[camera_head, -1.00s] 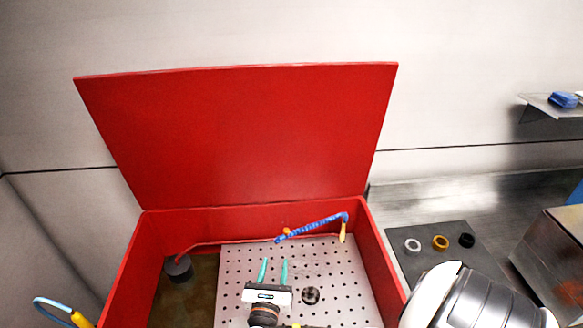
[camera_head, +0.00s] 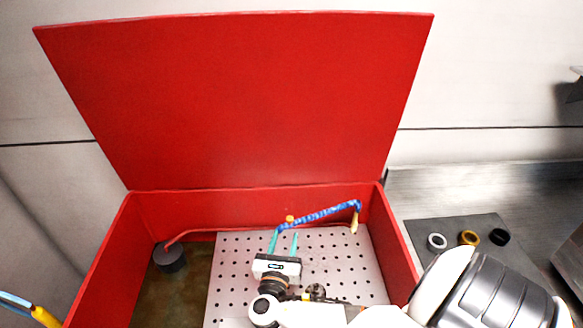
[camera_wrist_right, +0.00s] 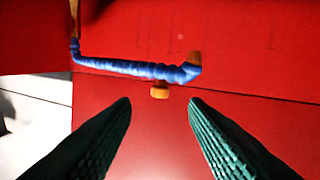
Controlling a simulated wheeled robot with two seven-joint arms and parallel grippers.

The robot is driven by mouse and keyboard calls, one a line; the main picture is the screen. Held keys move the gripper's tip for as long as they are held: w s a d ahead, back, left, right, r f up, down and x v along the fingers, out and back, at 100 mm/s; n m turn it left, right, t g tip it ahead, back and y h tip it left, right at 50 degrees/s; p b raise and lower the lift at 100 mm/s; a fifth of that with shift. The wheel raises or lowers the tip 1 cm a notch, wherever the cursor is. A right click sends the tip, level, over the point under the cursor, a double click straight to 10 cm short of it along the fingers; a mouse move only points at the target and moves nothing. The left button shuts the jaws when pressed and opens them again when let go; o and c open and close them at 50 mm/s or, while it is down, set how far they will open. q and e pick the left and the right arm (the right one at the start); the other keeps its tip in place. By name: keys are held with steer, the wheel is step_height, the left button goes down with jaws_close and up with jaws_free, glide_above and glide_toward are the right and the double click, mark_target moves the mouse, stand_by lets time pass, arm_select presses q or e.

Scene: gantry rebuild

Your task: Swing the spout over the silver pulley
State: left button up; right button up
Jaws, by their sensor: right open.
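The spout (camera_head: 322,214) is a blue segmented hose along the red tub's back wall, with a tan nozzle (camera_head: 355,222) hanging at its right end. An orange knob (camera_head: 290,219) sits near its left end. The spout (camera_wrist_right: 130,67) and knob (camera_wrist_right: 159,91) also show in the right wrist view. My right gripper (camera_head: 285,234) is open and empty, its teal fingers just in front of the spout's left end. A silver ring-shaped pulley (camera_head: 437,241) lies on the grey mat outside the tub. A dark round part (camera_head: 316,291) on the perforated plate is partly hidden by my arm. My left gripper is out of view.
The red tub (camera_head: 400,245) has its lid (camera_head: 240,100) raised behind. A gold ring (camera_head: 468,238) and black ring (camera_head: 499,237) lie on the mat (camera_head: 425,225). A dark cylinder (camera_head: 170,257) with a red tube stands at the tub's left. A yellow-and-blue tool (camera_head: 45,317) shows lower left.

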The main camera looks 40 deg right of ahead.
mark_target(289, 222)
steer(key=b+x, duration=0.4)
steer(key=x, duration=0.5)
steer(key=shift+f, duration=0.1)
steer(key=shift+w+d, duration=0.2)
jaws_close()
